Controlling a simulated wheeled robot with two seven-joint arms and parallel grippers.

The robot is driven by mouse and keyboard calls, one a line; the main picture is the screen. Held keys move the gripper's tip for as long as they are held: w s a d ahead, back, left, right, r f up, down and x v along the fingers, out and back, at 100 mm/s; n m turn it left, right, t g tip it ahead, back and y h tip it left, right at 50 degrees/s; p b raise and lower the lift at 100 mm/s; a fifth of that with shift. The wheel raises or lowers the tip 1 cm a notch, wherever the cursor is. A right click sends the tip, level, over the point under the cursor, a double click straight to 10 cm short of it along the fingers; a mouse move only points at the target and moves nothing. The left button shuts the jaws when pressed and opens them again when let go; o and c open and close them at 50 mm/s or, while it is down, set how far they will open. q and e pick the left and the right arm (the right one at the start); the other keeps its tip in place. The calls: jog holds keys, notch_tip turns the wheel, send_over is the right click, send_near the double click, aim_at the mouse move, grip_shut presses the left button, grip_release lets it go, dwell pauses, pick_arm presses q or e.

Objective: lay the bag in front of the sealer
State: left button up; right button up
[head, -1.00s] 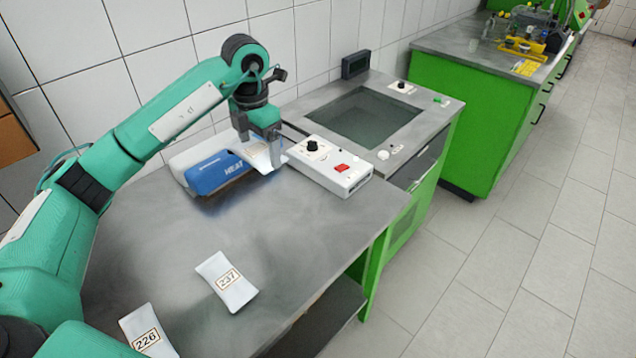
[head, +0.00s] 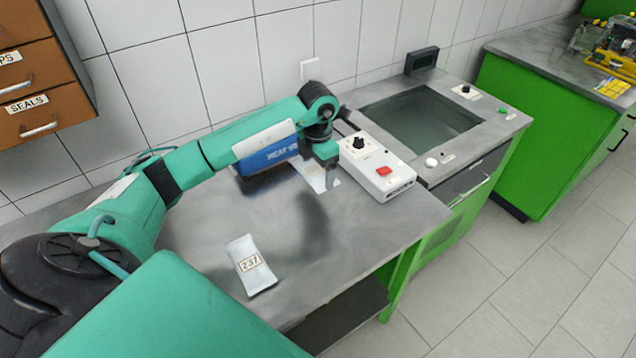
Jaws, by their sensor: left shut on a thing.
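The heat sealer (head: 268,157), a blue box with white lettering, stands near the wall at the back of the steel table. My left arm hides its upper part. My left gripper (head: 329,175) is at the sealer's right end, pointing down, shut on a pale bag (head: 311,174). The bag is low, close to the table; I cannot tell whether it touches it. Its label is too small to read. Another pale bag, labelled 237 (head: 250,264), lies flat near the table's front edge. My right gripper is not in view.
A white control box (head: 379,168) with a black knob and red switch stands just right of my left gripper. A sunken basin (head: 420,122) lies beyond it. The table middle (head: 315,225) is clear. Drawers (head: 40,85) hang at the upper left.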

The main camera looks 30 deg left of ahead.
pick_arm(q)
notch_tip(320, 180, down, 2)
jog(key=shift+f, duration=0.25)
notch_tip(320, 180, down, 3)
jog(key=shift+f+p, duration=0.15)
jog(key=shift+p, duration=0.4)
jog(key=shift+f, duration=0.45)
